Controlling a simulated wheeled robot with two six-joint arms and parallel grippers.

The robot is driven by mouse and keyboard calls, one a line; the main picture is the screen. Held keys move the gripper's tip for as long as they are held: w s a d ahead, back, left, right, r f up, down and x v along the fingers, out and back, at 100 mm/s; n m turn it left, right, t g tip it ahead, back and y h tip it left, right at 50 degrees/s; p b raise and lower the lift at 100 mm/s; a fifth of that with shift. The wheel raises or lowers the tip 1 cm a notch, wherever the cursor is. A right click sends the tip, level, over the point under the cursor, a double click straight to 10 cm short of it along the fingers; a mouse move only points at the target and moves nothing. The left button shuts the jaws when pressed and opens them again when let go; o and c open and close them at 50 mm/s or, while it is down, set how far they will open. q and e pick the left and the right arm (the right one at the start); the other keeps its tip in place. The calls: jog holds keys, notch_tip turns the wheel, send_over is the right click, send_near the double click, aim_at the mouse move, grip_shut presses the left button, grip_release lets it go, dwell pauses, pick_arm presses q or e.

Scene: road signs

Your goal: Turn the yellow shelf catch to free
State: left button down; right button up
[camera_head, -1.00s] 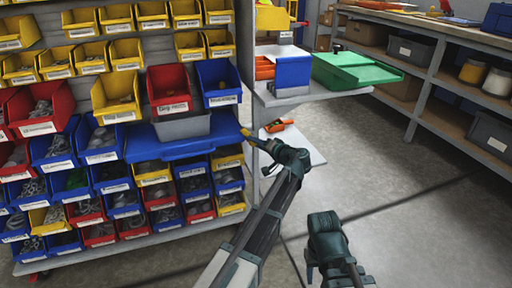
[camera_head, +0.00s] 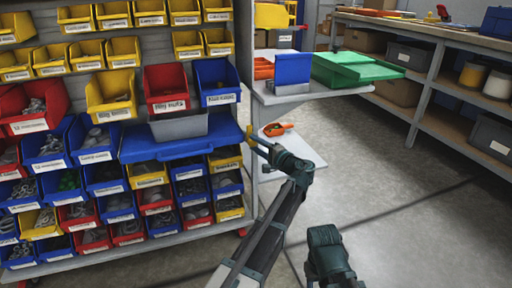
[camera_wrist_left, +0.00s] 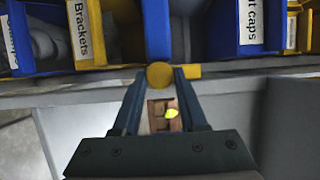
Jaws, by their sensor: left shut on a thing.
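The yellow shelf catch (camera_head: 249,132) is at the right end of the blue pull-out shelf (camera_head: 222,134) in the head view. In the left wrist view the catch (camera_wrist_left: 159,75) shows as a round yellow knob with a short bar pointing right. My left gripper (camera_head: 256,145) is at the catch. In the left wrist view its fingertips (camera_wrist_left: 160,77) sit on both sides of the knob and are shut on it. My right gripper (camera_head: 325,262) is low in the head view, away from the rack; its jaws are not clear.
Bins fill the rack (camera_head: 165,236); a grey bin (camera_head: 180,127) stands on the blue shelf. To the right a side shelf (camera_head: 290,97) holds a green box (camera_head: 355,70) and a blue bin (camera_head: 292,70). The floor (camera_head: 385,180) between rack and workbench is clear.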

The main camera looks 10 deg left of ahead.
dwell(0.4)
pick_arm(q)
jog(key=shift+c, duration=2.4)
grip_release()
jog(key=shift+s+d, duration=0.1)
jog(key=shift+d, duration=0.05)
pick_arm(e)
jog(key=shift+d, duration=0.15)
